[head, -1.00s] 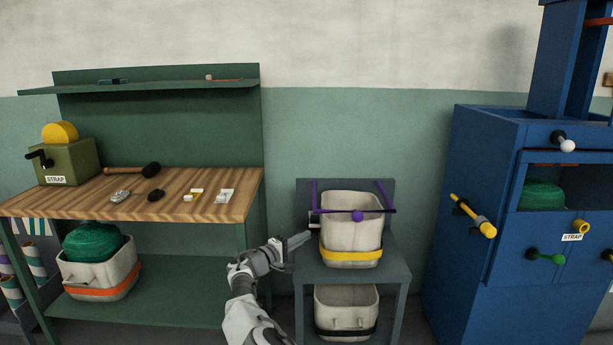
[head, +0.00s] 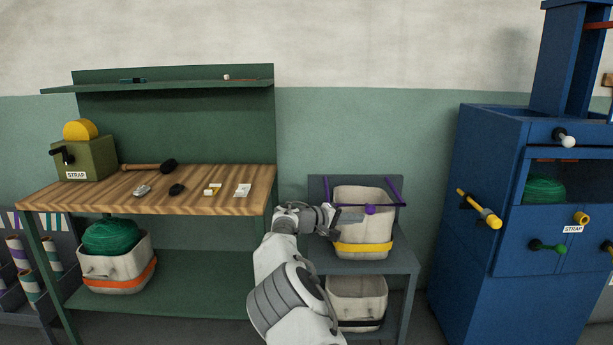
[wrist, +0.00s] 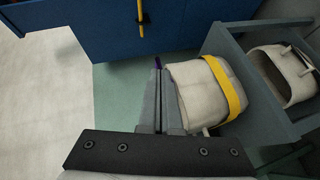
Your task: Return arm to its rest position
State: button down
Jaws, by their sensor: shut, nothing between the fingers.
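My gripper (head: 352,216) is shut and empty. In the head view it points right, in front of the left side of the upper pale bin with a yellow band (head: 363,232). My arm rises from the bottom of the view to it. In the wrist view my shut fingers (wrist: 160,88) point up the picture, just left of the same bin (wrist: 198,90). I cannot tell whether they touch it. A purple bar with a round knob (head: 370,210) crosses the front of this bin near its rim, and a bit of purple shows by my fingertips.
The bin sits on a grey stand (head: 405,262) with a black-banded bin (head: 357,300) below. A wooden-topped bench (head: 120,197) with small tools is left. A blue cabinet (head: 475,270) with protruding handles is right.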

jog(key=s+d+r+m+g+y, duration=0.3)
jog(key=s+d+r+g, duration=0.15)
jog(key=s+d, duration=0.45)
jog(key=s+d+r+m+y, duration=0.1)
jog(key=s+r+y, duration=0.1)
jog(key=s, duration=0.3)
jog(key=s+d+r+m+y, duration=0.1)
jog(key=s+d+y, duration=0.1)
jog(key=s, duration=0.4)
jog(key=s+a+t+y, duration=0.1)
jog(key=s+a+y, duration=0.35)
jog(key=s, duration=1.15)
jog(key=s+a+t+y, duration=0.1)
jog(key=s+a, duration=0.6)
jog(key=s, duration=1)
notch_tip(320, 180, up, 26)
jog(key=p, duration=2.6)
jog(key=shift+w+a+n, duration=0.15)
jog(key=shift+w+n, duration=0.05)
jog(key=shift+n, duration=0.2)
